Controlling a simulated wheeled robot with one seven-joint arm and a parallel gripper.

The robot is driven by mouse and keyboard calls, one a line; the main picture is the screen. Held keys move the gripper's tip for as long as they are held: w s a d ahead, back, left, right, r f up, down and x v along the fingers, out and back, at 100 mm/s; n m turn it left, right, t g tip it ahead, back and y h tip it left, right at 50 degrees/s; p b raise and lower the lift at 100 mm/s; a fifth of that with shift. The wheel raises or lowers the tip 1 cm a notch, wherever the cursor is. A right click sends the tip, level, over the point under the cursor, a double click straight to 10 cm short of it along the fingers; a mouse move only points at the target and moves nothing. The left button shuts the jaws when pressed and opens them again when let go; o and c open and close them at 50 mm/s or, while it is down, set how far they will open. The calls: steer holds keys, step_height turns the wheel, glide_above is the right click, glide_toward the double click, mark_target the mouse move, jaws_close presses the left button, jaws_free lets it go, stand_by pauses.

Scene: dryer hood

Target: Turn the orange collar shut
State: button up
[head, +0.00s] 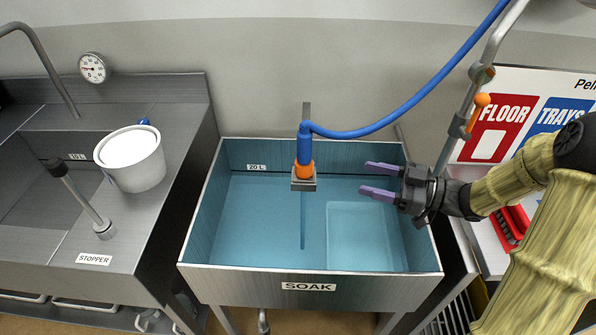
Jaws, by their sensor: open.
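The orange collar (305,170) sits at the lower end of a blue nozzle (305,146), just above a grey square bracket (304,184) over the soak tank. A thin bluish stream or rod (303,220) runs down below the bracket into the tank. My gripper (375,180) is to the right of the collar, over the tank. Its two purple-tipped fingers point left toward the collar and are spread apart with nothing between them. A clear gap lies between the fingertips and the collar.
A blue hose (420,95) arcs from the nozzle to the upper right. The tank (312,270) labelled SOAK holds blue water. A pipe with an orange-handled valve (482,100) stands behind my gripper. A white bucket (143,172) stands on the left counter.

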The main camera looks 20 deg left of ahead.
mark_target(297, 164)
steer(key=shift+s+g, duration=0.25)
steer(key=shift+g, duration=0.05)
steer(key=a, duration=0.5)
steer(key=a+p, duration=0.1)
steer(key=a, duration=1.1)
steer(key=shift+w+a, duration=0.2)
steer(key=shift+w, duration=0.05)
steer(key=shift+c, duration=0.5)
steer(key=c, duration=0.9)
